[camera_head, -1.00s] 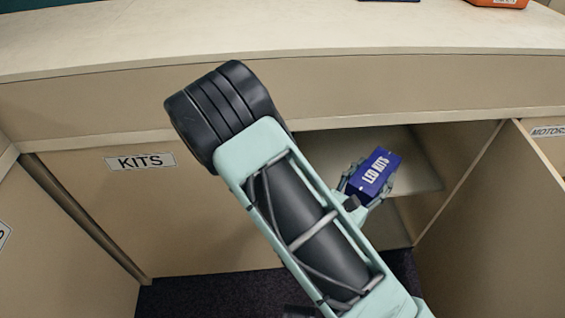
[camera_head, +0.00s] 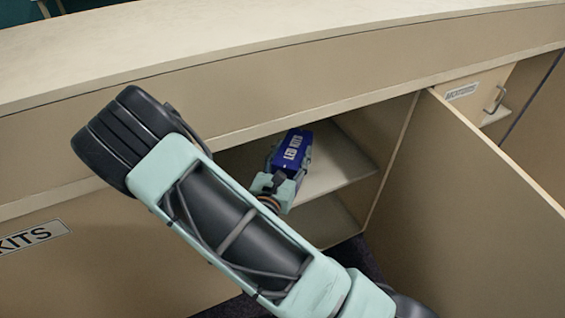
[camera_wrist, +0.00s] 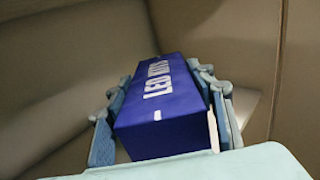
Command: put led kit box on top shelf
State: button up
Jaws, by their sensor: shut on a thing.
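The LED kit box (camera_head: 292,150) is blue with white "LED KITS" lettering. My gripper (camera_head: 290,163) is shut on it at the mouth of the open cabinet, over the upper shelf (camera_head: 335,165). In the wrist view the box (camera_wrist: 160,108) lies lengthwise between the two fingers of my gripper (camera_wrist: 165,105), its far end pointing into the cabinet. The shelf surface (camera_wrist: 248,100) shows beside and behind the box. I cannot tell whether the box touches the shelf. My arm hides the cabinet's left part in the head view.
The open cabinet door (camera_head: 480,200) stands out to the right. The countertop (camera_head: 250,45) overhangs the opening. A lower compartment (camera_head: 325,220) lies under the shelf. A closed panel labelled "KITS" (camera_head: 32,238) is at left. The visible right part of the upper shelf is bare.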

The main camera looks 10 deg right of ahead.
jog(key=w+f+b, duration=0.1)
jog(key=w+f, duration=0.2)
jog(key=w+f+b, duration=0.2)
jog(key=w+f, duration=0.1)
jog(key=w, duration=0.1)
jog(key=shift+w+f, duration=0.1)
jog(key=shift+f, duration=0.2)
jog(key=shift+w+f+b, duration=0.2)
jog(key=shift+f+b, duration=0.8)
jog(key=shift+f, duration=0.7)
jog(key=shift+f, duration=0.2)
jog(key=o, duration=1.4)
jog(key=shift+o, duration=0.2)
jog(key=shift+r, duration=0.3)
jog(key=p+v, duration=0.2)
jog(key=v, duration=1)
jog(key=shift+d+f+p, duration=0.1)
jog(key=shift+p, duration=0.25)
